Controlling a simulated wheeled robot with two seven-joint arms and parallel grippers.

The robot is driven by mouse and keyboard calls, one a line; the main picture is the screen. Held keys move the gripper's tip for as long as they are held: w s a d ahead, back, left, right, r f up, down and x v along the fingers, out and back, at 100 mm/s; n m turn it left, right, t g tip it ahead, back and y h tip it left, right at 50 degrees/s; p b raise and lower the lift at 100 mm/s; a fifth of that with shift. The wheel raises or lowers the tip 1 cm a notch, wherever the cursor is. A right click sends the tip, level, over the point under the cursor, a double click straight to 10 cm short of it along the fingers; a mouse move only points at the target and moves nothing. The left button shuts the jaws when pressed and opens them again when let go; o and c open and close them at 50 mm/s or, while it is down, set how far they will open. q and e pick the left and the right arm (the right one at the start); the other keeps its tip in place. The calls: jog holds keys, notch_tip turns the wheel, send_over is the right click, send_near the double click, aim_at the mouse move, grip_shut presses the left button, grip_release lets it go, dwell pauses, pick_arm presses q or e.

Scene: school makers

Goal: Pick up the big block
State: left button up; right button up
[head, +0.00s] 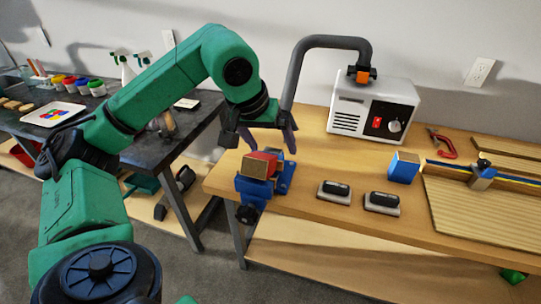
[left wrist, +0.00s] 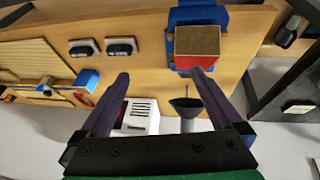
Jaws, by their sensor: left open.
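A block with a tan top and red sides (head: 259,164) sits at the blue vise (head: 284,182) on the left end of the wooden bench. In the left wrist view the same block (left wrist: 196,62) lies beyond the tip of the right-hand finger. A second block, blue with a tan top (head: 404,167), stands farther right on the bench. My left gripper (head: 266,141) is open and empty, just above and behind the red block. Its two fingers (left wrist: 159,74) are spread wide in the left wrist view, with nothing between their tips but bench. My right gripper is not in view.
Two sanding blocks (head: 335,192) lie near the front edge. A red clamp (head: 441,145) and a blue fence (head: 482,176) are at right. A dark table (head: 165,140) is at left.

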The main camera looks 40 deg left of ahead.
aim_at(261, 163)
pick_arm(q)
jog(key=shift+g+y, duration=0.3)
jog(key=shift+y, duration=0.6)
jog(key=a, duration=0.3)
jog(key=s+a, duration=0.1)
jog(key=shift+a+r, duration=0.15)
jog(key=shift+a, duration=0.25)
jog(key=x, duration=0.6)
jog(key=p+x, duration=0.1)
jog(key=x, duration=0.5)
jog(key=shift+w+d+f, duration=0.15)
jog(key=shift+w+f, duration=0.05)
jog(key=shift+f, duration=0.15)
jog(key=shift+w+f, duration=0.2)
jog(key=shift+f, duration=0.25)
jog(key=shift+r, duration=0.1)
jog(key=c, duration=1.2)
